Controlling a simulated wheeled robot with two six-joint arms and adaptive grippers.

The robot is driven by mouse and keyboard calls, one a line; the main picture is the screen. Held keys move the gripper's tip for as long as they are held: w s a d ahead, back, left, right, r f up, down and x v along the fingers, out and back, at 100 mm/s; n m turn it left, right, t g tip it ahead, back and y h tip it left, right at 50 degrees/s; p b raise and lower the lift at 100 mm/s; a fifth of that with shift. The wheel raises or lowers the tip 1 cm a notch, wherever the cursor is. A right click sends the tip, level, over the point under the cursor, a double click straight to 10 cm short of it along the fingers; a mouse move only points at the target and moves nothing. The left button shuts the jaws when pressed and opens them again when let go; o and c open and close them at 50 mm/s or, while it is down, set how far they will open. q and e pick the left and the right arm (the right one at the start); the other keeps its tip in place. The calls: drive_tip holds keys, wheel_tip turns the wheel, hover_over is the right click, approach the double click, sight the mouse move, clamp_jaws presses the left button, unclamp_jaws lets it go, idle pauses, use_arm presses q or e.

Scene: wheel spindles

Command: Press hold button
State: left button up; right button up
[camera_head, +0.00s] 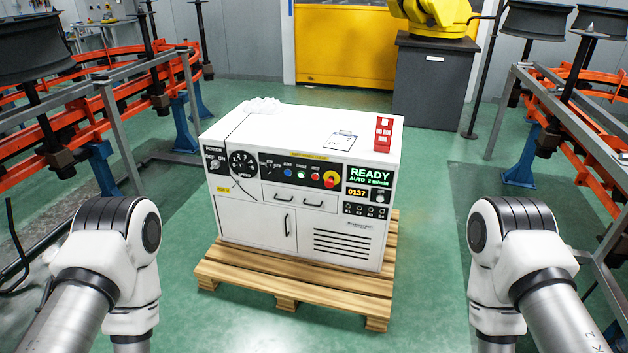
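The white control cabinet (256,212) stands on a wooden pallet in the middle of the head view. Its dark front panel has a blue button (288,172), a green button (301,174) and a red button (315,176) in a row. The small label above the red button seems to read HOLD, but it is tiny. A larger red knob on yellow (330,179) is just right of it. My two arms come in at the lower left and lower right, both well apart from the cabinet. Neither gripper is in view.
The wooden pallet (285,285) juts out in front of the cabinet. A red tag (383,133) and a clipboard (340,140) are on top. Orange rails with grey frames flank both sides. A yellow robot (440,15) stands on a dark pedestal behind. Green floor in front is clear.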

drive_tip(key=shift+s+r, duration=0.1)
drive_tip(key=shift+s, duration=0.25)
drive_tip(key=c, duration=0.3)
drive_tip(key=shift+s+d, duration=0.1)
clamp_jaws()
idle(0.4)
